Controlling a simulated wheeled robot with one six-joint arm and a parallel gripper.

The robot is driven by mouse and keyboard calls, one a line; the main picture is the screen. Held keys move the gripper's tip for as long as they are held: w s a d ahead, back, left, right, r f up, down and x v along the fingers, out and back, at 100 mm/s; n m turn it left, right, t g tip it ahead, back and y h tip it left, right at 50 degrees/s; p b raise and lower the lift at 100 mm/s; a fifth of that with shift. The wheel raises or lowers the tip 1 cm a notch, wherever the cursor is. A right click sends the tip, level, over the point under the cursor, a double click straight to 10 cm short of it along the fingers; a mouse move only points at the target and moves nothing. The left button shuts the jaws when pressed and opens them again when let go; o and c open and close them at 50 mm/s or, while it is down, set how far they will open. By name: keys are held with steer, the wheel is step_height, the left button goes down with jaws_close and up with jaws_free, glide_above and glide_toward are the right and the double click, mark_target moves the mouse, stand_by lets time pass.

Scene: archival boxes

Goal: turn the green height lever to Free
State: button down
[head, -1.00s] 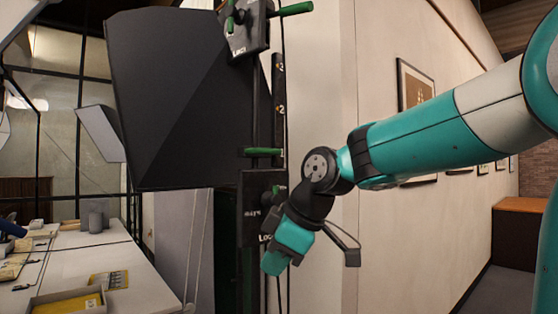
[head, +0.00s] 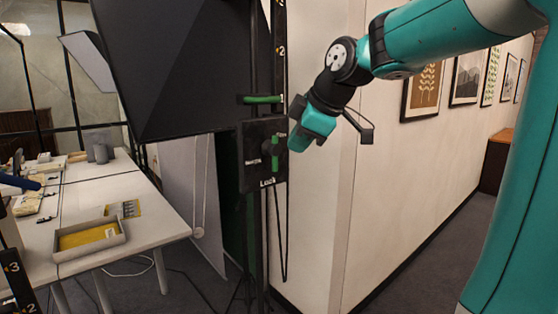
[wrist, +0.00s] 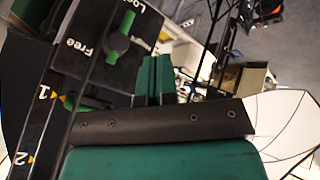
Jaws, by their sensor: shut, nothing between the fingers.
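The green height lever (head: 275,155) sits on a black plate (head: 250,140) on the stand's dark post. It stands nearly upright, its lower end towards the word Lock; Free is marked at its left. In the wrist view the lever (wrist: 119,38) is in full view at the top, lined up with the Lock label, with Free to its left. My gripper (head: 297,144) is just right of the plate in the head view, apart from the lever in the wrist view. Its green fingers (wrist: 155,72) are together with nothing between them. The exact gap in depth is unclear.
A green handle (head: 262,99) sticks out just above the plate. A large black panel (head: 185,60) stands left of the post. A white wall (head: 340,210) is close on the right. A table (head: 150,215) with a tray (head: 90,252) is at the left.

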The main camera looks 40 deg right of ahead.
steer(key=w+d+f+p, duration=0.1)
steer(key=w+f+p, duration=0.3)
steer(key=w+f, duration=0.2)
steer(key=shift+w+d+f, duration=0.25)
steer(key=shift+w, duration=0.9)
steer(key=shift+f+b, duration=0.15)
steer(key=shift+b, duration=0.25)
